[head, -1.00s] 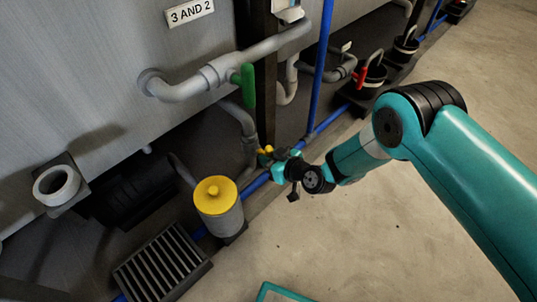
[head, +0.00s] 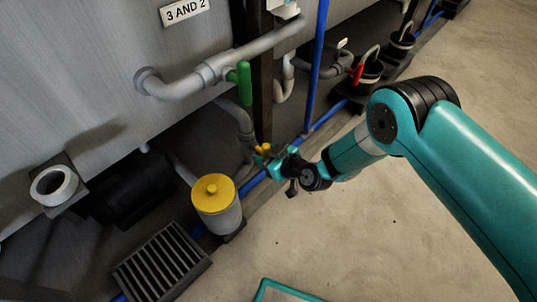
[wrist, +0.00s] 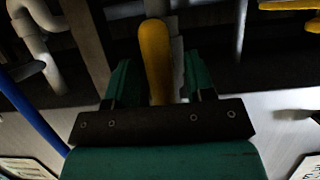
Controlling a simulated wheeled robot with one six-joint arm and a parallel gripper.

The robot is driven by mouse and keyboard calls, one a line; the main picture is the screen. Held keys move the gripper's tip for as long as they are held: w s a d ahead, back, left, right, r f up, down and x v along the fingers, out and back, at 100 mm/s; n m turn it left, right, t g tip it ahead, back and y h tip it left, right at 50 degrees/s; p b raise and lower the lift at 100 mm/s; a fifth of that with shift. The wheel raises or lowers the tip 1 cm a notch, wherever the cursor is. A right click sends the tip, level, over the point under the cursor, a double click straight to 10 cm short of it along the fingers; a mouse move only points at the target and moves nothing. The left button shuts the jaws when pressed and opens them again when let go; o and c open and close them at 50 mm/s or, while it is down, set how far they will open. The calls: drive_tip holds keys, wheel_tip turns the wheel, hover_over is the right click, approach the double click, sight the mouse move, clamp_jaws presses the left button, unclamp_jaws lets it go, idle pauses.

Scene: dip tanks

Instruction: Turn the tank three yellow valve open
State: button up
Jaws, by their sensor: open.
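The yellow valve handle (wrist: 154,60) shows in the wrist view as a long rounded lever between the two teal fingers of my gripper (wrist: 155,80). The fingers stand apart, one on each side of it, with a gap visible on at least the left side.
A green handle (head: 244,84) hangs on the grey pipe above. A yellow-lidded canister (head: 214,205) and a floor grate (head: 163,263) stand to the left. A dark post (head: 263,85) and a blue pipe (head: 317,70) rise close to my gripper. The concrete floor at right is open.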

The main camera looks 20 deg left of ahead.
drive_tip(key=p+v, duration=0.7)
drive_tip(key=v, duration=1)
drive_tip(key=shift+r+p, duration=0.25)
drive_tip(key=shift+p, duration=0.05)
drive_tip(key=shift+d, duration=0.15)
